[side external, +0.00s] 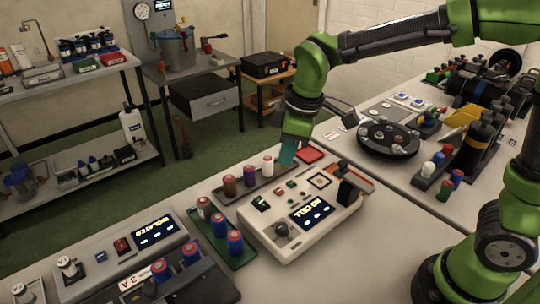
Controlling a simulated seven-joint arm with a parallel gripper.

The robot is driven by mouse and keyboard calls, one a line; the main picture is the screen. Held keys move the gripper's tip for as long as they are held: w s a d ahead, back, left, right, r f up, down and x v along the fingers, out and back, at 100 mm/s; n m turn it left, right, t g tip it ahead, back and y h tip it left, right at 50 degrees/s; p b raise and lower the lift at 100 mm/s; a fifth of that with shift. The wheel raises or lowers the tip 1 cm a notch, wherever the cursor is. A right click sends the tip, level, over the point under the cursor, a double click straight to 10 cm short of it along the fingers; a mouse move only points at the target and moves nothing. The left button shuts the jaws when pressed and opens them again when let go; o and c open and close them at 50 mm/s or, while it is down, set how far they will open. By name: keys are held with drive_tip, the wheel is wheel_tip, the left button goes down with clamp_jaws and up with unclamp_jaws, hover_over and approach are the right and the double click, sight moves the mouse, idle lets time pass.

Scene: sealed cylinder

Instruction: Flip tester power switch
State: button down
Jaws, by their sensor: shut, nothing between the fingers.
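The tester (272,246) is a white box on the near bench. Its dark display (312,210) reads "NO CELL". A small green-lit window (261,203), small buttons and a dark round knob (282,229) are on its top panel. I cannot tell which small control is the power switch. My gripper (287,160) points down above the tester's far edge, with a teal part at its end. It is shut and empty. The fingertips are too small to make out clearly, and I cannot tell whether they touch the panel.
A tray of coloured cells (249,174) lies behind the tester, a green tray with red-and-blue cells (235,243) to its left. A box (122,260) displaying "ISOLATED" is at left. A round carousel (388,138) stands on the right bench.

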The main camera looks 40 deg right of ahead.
drive_tip(key=shift+w+a+f+n+h, duration=0.15)
drive_tip(key=shift+w+a+n, duration=0.3)
drive_tip(key=shift+w+n, duration=0.75)
drive_tip(key=shift+w+a+r+n+h, duration=0.15)
drive_tip(key=shift+w+a+n, duration=0.35)
drive_tip(key=shift+n, duration=1.45)
drive_tip(key=shift+w+a+f+n+h, duration=0.15)
drive_tip(key=shift+w+a+n, duration=0.25)
drive_tip(key=shift+w+n, duration=0.8)
drive_tip(key=shift+s+n, duration=0.35)
approach(256, 199)
drive_tip(key=f, duration=0.1)
drive_tip(key=w+f, duration=0.1)
drive_tip(key=f, duration=0.3)
drive_tip(key=shift+w+f, duration=0.15)
drive_tip(key=shift+w, duration=0.15)
drive_tip(key=shift+w+f, duration=0.15)
drive_tip(key=shift+f, duration=0.5)
